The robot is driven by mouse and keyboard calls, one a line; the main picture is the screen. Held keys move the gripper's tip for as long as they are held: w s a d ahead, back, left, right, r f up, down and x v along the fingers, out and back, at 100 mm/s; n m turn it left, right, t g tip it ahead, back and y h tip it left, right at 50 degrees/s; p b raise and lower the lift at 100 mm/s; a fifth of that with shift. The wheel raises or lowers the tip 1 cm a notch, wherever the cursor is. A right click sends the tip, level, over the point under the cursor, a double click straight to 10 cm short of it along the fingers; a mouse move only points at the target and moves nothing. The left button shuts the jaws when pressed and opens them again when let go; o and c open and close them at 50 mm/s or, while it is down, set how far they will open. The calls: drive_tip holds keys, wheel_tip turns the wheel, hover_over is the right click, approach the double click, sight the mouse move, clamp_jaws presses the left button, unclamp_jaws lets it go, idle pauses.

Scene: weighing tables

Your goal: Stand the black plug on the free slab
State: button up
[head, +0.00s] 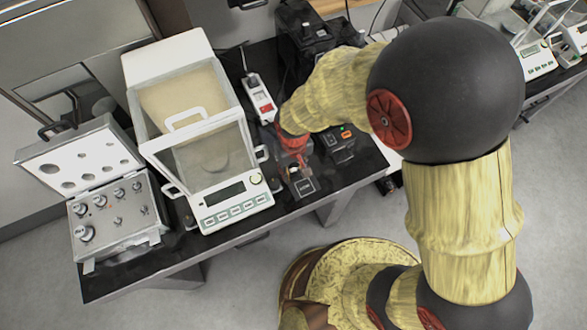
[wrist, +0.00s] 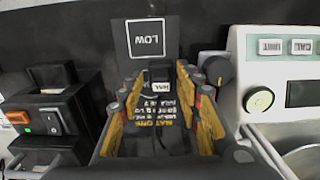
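My gripper (wrist: 160,78) is open, its yellow fingers pointing at the table. The black plug (wrist: 160,76), a small dark block with a white label and a thin dark cord, shows between the fingertips in the wrist view, with narrow gaps on both sides. A dark surface with yellow print (wrist: 163,108) lies below the fingers. I cannot tell whether the plug touches it.
A glass-sided balance (head: 235,207) stands left of my gripper in the head view, with an open weight case (head: 117,215) further left. A dark round knob (wrist: 216,69) sits right of the fingers in the wrist view. A black switch box (wrist: 48,118) stands left.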

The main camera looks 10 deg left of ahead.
sight(294, 170)
wheel_tip(294, 170, up, 12)
drive_tip(key=p, duration=0.3)
drive_tip(key=w+d+r+m+t, duration=0.1)
drive_tip(key=d+r+m+t, duration=0.15)
drive_tip(key=d+r, duration=0.85)
drive_tip(key=s+d+r+m+t, duration=0.3)
drive_tip(key=s+d+r, duration=0.5)
drive_tip(key=d+r, duration=0.4)
drive_tip(key=shift+s+d+r+m, duration=0.15)
drive_tip(key=shift+r+m, duration=0.05)
drive_tip(key=shift+m, duration=0.25)
